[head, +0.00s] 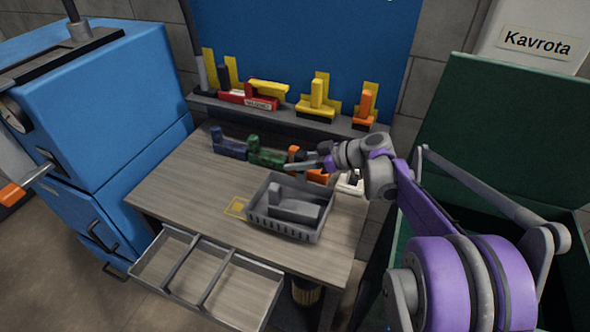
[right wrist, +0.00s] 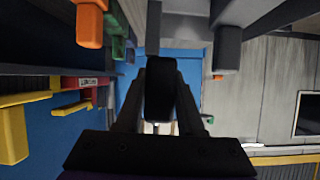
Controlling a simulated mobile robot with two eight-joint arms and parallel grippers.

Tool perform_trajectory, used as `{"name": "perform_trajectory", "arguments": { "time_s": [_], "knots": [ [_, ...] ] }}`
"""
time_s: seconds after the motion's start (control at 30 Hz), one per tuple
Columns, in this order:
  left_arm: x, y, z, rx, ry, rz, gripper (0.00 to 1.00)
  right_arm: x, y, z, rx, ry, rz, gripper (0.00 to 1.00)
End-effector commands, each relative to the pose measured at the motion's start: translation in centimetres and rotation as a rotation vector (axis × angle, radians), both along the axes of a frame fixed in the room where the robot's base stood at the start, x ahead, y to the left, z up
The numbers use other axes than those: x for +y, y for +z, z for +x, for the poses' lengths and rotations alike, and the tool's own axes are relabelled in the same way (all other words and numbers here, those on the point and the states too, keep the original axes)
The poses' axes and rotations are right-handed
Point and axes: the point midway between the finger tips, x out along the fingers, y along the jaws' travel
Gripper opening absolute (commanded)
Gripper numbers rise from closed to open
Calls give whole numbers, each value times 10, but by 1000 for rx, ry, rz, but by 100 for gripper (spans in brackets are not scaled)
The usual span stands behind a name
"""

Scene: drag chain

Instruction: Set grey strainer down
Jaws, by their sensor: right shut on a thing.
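My right gripper (head: 305,166) hovers above the back right of the desk, just behind the grey slotted basket (head: 262,225). In the right wrist view, its fingers (right wrist: 160,105) are closed on a dark, round-ended piece (right wrist: 160,75). I cannot tell from its visible end whether this is the grey strainer. A light grey L-shaped block (head: 288,212) lies inside the basket, and its upright end (right wrist: 228,48) also shows in the right wrist view. My left gripper is out of view.
A blue block (head: 229,147), a green block (head: 265,156) and orange pieces stand at the desk's back. A shelf (head: 275,116) above bears red, yellow and orange blocks. An open divided drawer (head: 205,268) juts out in front. The desk's left side is free.

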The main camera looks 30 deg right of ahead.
Motion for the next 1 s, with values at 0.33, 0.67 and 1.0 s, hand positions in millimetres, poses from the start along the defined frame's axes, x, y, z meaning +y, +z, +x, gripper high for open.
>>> {"name": "perform_trajectory", "arguments": {
  "time_s": [0.33,0.67,1.0],
  "knots": [
    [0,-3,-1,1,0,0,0,0,-25,0,0,-1,1,0],
    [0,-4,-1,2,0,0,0,0,-28,0,0,0,0,59],
    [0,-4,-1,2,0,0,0,0,-27,0,0,0,0,68]
  ]
}}
